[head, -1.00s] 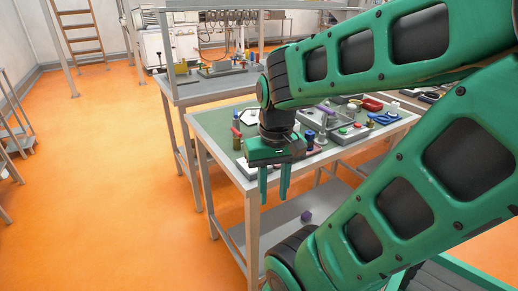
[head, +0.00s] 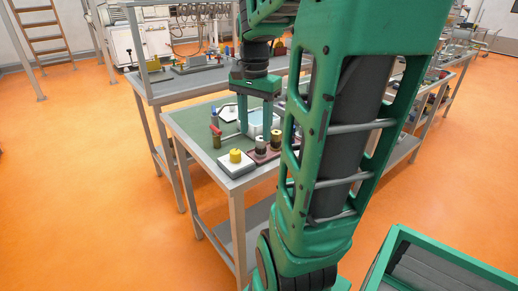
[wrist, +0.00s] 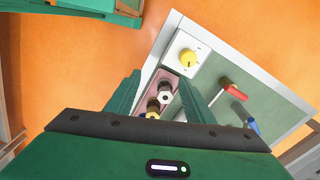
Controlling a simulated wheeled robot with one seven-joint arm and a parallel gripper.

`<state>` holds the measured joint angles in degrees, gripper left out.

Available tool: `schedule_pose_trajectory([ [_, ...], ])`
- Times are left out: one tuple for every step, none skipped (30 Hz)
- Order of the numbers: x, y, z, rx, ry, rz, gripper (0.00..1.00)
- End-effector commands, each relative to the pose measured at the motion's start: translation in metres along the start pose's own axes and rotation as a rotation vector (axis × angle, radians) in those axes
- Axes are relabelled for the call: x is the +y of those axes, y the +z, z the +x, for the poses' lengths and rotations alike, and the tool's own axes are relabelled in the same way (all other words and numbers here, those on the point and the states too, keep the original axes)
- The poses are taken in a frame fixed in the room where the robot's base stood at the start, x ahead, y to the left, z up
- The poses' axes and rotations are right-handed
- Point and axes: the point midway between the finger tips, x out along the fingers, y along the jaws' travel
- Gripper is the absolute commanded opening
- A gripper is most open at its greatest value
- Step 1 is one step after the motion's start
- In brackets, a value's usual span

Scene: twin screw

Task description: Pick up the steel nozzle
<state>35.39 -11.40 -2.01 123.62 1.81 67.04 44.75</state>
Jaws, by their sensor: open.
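A tray with a dark reddish base (head: 262,158) stands at the near side of the green-topped table and holds several small round parts. One part with a pale, steel-looking top, which looks like the steel nozzle (head: 260,146), stands upright there. It also shows in the wrist view (wrist: 166,97), between my fingers in the picture. A darker, brass-looking part (head: 275,139) stands beside it. My gripper (head: 256,122) points down over the table, open and empty. In the wrist view its fingers (wrist: 160,82) are spread either side of the tray parts. My arm hides the tray's right end.
A white block with a yellow knob (head: 236,156) sits at the table's near corner, left of the tray. A red-handled part (head: 215,132) stands farther left. A pale open container (head: 262,122) is behind the tray. The green tabletop (head: 187,122) is clear at its left.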

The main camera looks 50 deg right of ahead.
Motion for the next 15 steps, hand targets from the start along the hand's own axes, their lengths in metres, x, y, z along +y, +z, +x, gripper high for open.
schedule_pose_trajectory([
  [-0.006, -0.015, -0.004, -0.003, 0.001, 0.08, 0.48],
  [-0.01, -0.023, -0.006, -0.004, 0.0, 0.123, 0.48],
  [-0.014, -0.03, -0.009, -0.005, -0.002, 0.174, 0.48],
  [-0.016, -0.036, -0.01, -0.007, -0.002, 0.207, 0.48],
  [-0.018, -0.041, -0.012, -0.009, -0.003, 0.237, 0.48],
  [-0.02, -0.046, -0.013, -0.01, -0.003, 0.269, 0.48],
  [-0.021, -0.048, -0.014, -0.011, -0.003, 0.286, 0.48],
  [-0.022, -0.051, -0.014, -0.012, -0.004, 0.301, 0.48],
  [-0.023, -0.053, -0.013, -0.013, -0.004, 0.314, 0.48],
  [-0.024, -0.054, -0.011, -0.013, -0.004, 0.321, 0.48],
  [-0.024, -0.054, -0.008, -0.014, -0.004, 0.325, 0.48],
  [-0.024, -0.055, -0.002, -0.015, -0.004, 0.328, 0.48],
  [-0.023, -0.054, 0.002, -0.015, -0.002, 0.329, 0.48],
  [-0.023, -0.055, 0.007, -0.015, -0.003, 0.329, 0.48],
  [-0.023, -0.054, 0.014, -0.016, -0.002, 0.329, 0.48],
])
